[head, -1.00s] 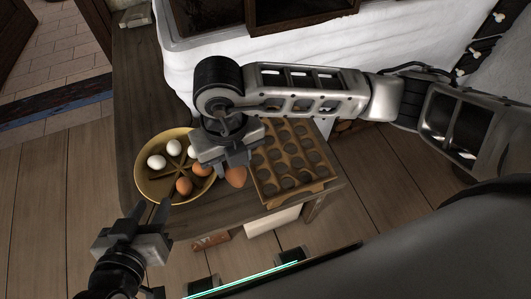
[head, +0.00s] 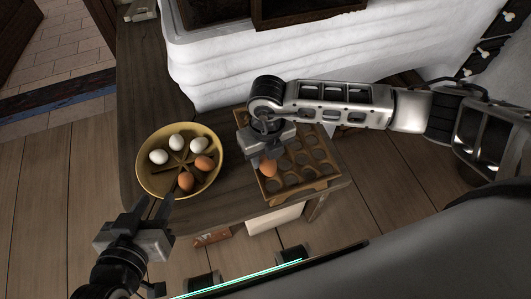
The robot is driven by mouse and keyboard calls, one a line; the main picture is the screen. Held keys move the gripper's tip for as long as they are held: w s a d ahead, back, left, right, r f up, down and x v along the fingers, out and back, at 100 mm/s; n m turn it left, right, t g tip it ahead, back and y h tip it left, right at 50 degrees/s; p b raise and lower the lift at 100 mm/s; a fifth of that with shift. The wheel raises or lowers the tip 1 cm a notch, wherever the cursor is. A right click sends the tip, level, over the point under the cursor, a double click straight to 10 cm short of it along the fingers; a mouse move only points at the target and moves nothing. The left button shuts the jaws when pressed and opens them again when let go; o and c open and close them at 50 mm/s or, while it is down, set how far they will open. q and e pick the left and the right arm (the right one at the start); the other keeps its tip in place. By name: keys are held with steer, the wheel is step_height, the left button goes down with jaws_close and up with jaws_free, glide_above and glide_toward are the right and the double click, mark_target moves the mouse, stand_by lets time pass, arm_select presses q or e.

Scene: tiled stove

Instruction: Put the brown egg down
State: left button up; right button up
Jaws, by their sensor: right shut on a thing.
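My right gripper (head: 265,158) is shut on a brown egg (head: 268,170). The egg is over the front left part of the wooden egg tray (head: 312,188), which has rows of round hollows. I cannot tell whether the egg touches a hollow; the gripper and arm hide part of the tray. My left gripper (head: 155,207) is open and empty, near the front edge of the yellow bowl (head: 148,180).
The divided bowl holds three white eggs (head: 176,142) and two brown eggs (head: 204,163). Bowl and tray stand on a dark wooden bench (head: 138,85). The white stove wall (head: 220,75) rises behind. Bare bench lies between bowl and tray.

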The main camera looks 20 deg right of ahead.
steer(key=shift+f+b, duration=0.3)
steer(key=o, duration=0.7)
steer(key=shift+r, duration=0.1)
